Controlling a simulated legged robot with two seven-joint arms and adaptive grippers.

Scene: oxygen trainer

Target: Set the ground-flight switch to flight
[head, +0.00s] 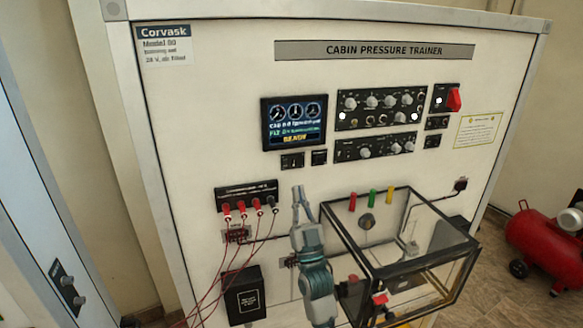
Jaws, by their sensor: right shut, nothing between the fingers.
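The white trainer panel (220,110) carries the "CABIN PRESSURE TRAINER" label. Its upper control panel (380,107) has several knobs and small toggles, and a lower control panel (375,147) has more knobs. Small switch plates sit below the display (292,160) and at the right (437,123). The labels are too small to tell which one is the ground-flight switch. The display (293,122) shows dials, a line starting "FLT" and "READY". My right gripper (303,203) is shut and empty, pointing up in front of the panel below the display, apart from the switches. My left gripper is not in view.
A clear box (465,246) with dark edges stands out from the panel right of my gripper. Red cables (228,250) hang from a jack strip at the left. A red guarded switch (454,99) is at upper right. A red tank (535,238) stands at far right.

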